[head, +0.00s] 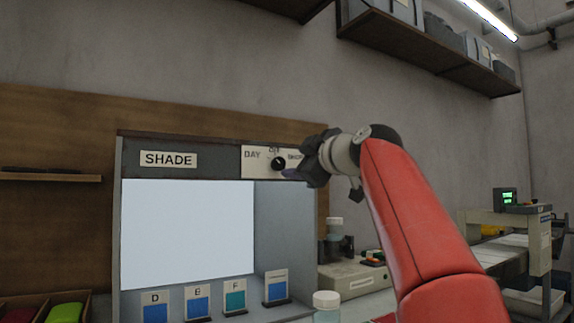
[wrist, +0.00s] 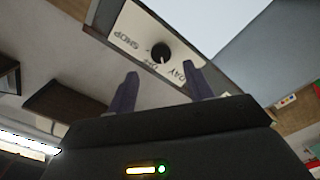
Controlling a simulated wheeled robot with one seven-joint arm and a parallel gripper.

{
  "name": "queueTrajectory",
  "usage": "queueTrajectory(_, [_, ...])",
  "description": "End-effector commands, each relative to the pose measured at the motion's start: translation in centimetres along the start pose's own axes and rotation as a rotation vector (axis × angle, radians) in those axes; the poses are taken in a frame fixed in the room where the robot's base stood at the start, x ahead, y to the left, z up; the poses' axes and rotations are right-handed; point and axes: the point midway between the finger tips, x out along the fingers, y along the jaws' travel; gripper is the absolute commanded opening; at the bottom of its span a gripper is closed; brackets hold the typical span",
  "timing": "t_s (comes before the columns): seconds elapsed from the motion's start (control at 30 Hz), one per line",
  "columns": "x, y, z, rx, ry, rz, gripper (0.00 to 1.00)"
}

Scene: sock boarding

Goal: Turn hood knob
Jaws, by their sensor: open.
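The hood knob (head: 278,163) is a small black dial on a white plate at the top right of the shade hood (head: 215,150). The plate has DAY at the left, OFF above and SHOP at the right, partly hidden by my gripper. In the wrist view the knob (wrist: 161,52) shows beyond my fingertips, with a light pointer mark near the OFF label. My gripper (head: 290,173) is beside the plate's right end in the head view. In the wrist view its two dark fingers (wrist: 162,82) are apart with nothing between them. The knob is not between the fingers.
Several lettered colour cards (head: 235,297) stand at the front of the lit hood. A clear jar (head: 327,303) with a white lid stands at its front right. Shelves (head: 430,50) with boxes hang above right. A machine (head: 520,240) stands at far right.

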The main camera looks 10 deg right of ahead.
Motion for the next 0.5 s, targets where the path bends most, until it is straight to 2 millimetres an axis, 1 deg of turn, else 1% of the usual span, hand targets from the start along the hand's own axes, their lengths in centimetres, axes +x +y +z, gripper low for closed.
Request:
queueTrajectory(0.3, [5.1,0.1,-0.3,0.001,0.0,-0.005,0.52])
queueTrajectory(0.4, [6.2,0.1,-0.2,0.002,0.0,-0.004,0.52])
queueTrajectory(0.5, [6.9,0.0,-0.1,0.002,-0.001,-0.003,0.52])
